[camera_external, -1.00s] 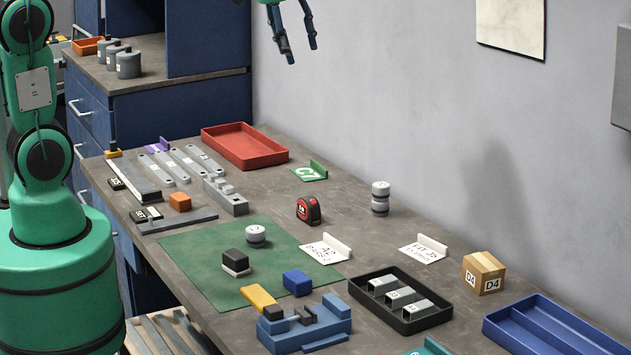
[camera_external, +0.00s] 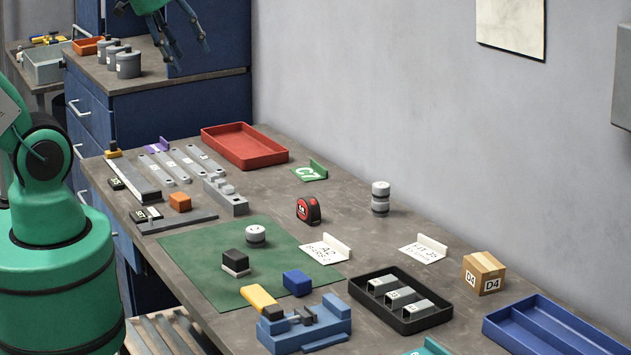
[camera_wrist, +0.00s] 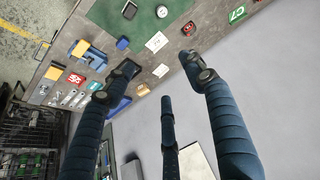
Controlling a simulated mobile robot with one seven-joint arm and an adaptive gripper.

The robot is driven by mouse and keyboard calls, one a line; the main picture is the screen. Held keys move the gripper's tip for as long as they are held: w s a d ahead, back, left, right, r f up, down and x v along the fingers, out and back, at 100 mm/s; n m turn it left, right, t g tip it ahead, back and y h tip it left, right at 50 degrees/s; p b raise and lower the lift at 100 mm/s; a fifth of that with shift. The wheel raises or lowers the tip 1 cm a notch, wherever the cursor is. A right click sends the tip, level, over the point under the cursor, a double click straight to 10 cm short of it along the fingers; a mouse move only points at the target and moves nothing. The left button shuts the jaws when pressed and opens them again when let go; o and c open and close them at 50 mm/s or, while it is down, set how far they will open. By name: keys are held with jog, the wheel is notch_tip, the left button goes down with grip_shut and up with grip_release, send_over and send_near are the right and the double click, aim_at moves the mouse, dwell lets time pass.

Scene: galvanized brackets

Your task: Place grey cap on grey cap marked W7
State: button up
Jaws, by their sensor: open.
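A small grey cap (camera_external: 255,235) with a dark band sits on the green mat (camera_external: 205,270); it also shows as a pale disc in the wrist view (camera_wrist: 162,11). My gripper (camera_external: 186,50) is high at the back left, in front of the blue cabinet and far from the caps. Its fingers are spread and empty, and in the wrist view they (camera_wrist: 160,75) hide part of the bench.
Several grey cylinders (camera_external: 128,65) stand on the cabinet top near my gripper. The bench holds a red tray (camera_external: 207,138), tape measure (camera_external: 308,210), black tray (camera_external: 352,289) of brackets, blue vice (camera_external: 335,325), cardboard box (camera_external: 484,272) and upright label cards. Bench around the stacked caps is clear.

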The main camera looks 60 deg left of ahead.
jog(key=s, duration=0.1)
jog(key=s+f, duration=0.1)
jog(key=s, duration=0.1)
jog(key=shift+s+d+f, duration=0.1)
jog(key=shift+s+f, duration=0.15)
jog(key=shift+s, duration=0.15)
notch_tip(320, 180, down, 4)
jog(key=b, duration=0.4)
jog(key=shift+f, duration=0.15)
